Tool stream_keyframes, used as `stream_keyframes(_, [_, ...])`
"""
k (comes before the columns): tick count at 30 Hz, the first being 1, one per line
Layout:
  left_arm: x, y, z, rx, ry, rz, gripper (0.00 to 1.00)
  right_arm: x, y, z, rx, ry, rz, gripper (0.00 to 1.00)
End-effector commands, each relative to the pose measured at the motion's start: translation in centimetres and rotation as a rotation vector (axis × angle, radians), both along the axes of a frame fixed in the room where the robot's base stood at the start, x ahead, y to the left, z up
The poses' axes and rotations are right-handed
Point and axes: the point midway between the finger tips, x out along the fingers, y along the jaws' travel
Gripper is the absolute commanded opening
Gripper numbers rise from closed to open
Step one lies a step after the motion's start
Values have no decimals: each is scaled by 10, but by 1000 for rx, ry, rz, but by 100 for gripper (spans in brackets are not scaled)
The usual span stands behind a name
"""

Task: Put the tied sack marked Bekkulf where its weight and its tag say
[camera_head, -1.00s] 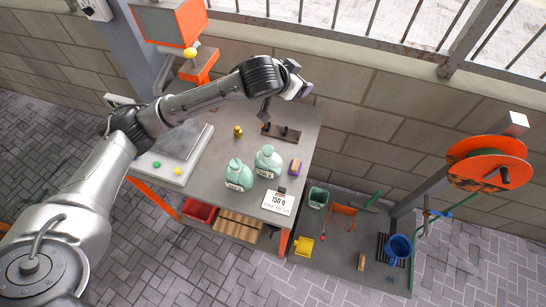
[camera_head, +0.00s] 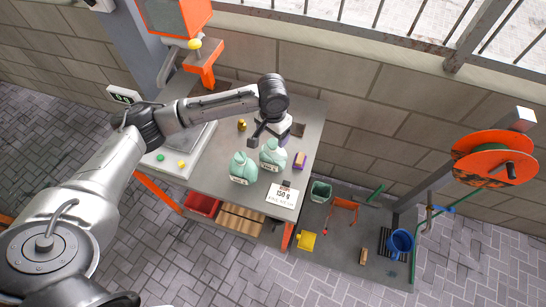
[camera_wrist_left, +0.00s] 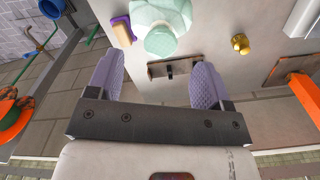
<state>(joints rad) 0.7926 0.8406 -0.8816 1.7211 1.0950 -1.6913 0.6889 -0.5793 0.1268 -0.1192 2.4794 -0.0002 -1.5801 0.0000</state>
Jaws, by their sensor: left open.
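Two pale green tied sacks stand side by side on the grey table, a left sack (camera_head: 243,169) and a right sack (camera_head: 272,155). Each has a small white tag, too small to read. One sack also shows at the top of the left wrist view (camera_wrist_left: 160,27). My left gripper (camera_wrist_left: 155,82) is open and empty, its two purple pads apart; in the head view it hangs just behind the right sack. A scale (camera_head: 185,160) stands at the table's left, its display (camera_head: 123,95) unreadable. A card (camera_head: 283,195) reading 150 g lies at the front right. My right gripper does not show.
A brass weight (camera_head: 241,125) and a purple-yellow sponge (camera_head: 299,160) are near the sacks. Below are a red crate (camera_head: 203,204) and wooden slats (camera_head: 240,219). A green bin (camera_head: 320,191) and blue bucket (camera_head: 401,241) stand at right.

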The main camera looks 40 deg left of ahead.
Motion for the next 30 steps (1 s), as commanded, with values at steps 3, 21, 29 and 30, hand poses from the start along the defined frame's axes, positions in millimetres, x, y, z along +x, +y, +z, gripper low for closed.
stream_keyframes(3, [0,0,-13,0,2,0,73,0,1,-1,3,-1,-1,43])
stream_keyframes(21, [1,1,-66,0,-1,-1,73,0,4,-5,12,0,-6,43])
stream_keyframes(29, [1,1,-72,1,-2,-1,73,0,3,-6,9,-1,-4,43])
stream_keyframes(30, [1,1,-72,1,-2,-1,73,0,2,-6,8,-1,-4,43])
